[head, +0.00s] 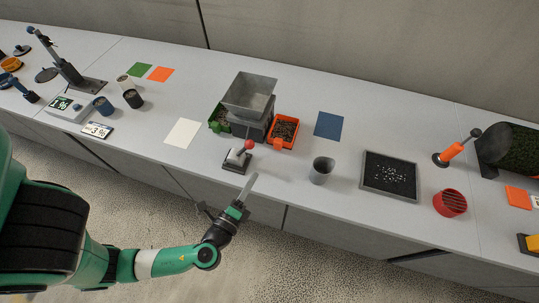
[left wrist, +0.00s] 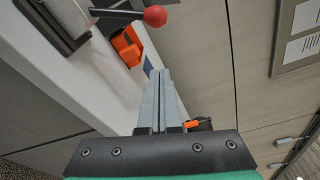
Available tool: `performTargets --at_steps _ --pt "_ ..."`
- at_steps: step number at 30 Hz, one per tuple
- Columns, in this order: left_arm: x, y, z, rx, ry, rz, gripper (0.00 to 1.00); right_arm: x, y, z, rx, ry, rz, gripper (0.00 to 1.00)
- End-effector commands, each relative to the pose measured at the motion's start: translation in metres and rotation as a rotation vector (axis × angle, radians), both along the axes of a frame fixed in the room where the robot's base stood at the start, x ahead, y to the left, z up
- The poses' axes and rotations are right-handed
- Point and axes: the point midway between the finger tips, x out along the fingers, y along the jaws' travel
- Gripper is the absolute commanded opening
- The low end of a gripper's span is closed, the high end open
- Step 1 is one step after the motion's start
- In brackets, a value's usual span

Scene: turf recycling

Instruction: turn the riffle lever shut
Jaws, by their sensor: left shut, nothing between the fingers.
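The riffle lever is a short grey arm with a red ball knob (head: 249,145) on a dark base plate (head: 230,168), in front of the riffle box near the counter's front edge. In the head view the arm slants up to the right. The red knob (left wrist: 155,16) also shows at the top of the left wrist view. My left gripper (head: 252,177) is shut and empty, just in front of and below the knob, apart from it. Its closed fingers (left wrist: 160,75) point past the knob. The riffle box's grey hopper (head: 249,95) stands behind the lever. My right gripper is not in view.
A green tray (head: 216,113) and an orange tray (head: 284,143) with dark granules flank the riffle box. A grey cup (head: 321,170) stands right of the lever. A white sheet (head: 182,133) lies to the left. The counter between sheet and lever is clear.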

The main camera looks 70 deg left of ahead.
Motion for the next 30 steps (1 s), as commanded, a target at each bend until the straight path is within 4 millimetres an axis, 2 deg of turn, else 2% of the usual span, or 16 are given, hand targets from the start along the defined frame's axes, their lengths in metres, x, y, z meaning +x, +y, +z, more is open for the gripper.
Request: performTargets --at_steps 4,7,12,16,18,26,30 --pt "0.003 0.000 -0.001 -0.004 -0.004 -0.001 0.00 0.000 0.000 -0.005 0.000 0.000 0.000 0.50" --pt "0.005 0.002 -0.006 -0.009 -0.004 0.006 0.00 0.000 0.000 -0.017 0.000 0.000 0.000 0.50" --pt "0.015 0.009 -0.013 -0.015 -0.005 0.011 0.00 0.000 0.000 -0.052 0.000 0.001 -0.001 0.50" --pt "0.021 0.016 -0.011 -0.006 -0.015 0.004 0.00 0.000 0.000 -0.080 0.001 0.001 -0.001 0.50" --pt "0.034 0.027 0.000 -0.005 -0.010 0.010 0.00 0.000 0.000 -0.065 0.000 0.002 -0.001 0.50" --pt "0.078 0.063 -0.002 -0.004 -0.009 0.005 0.00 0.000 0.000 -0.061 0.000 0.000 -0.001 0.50" --pt "0.060 0.074 0.006 -0.006 -0.005 0.005 0.00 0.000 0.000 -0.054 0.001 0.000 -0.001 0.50"
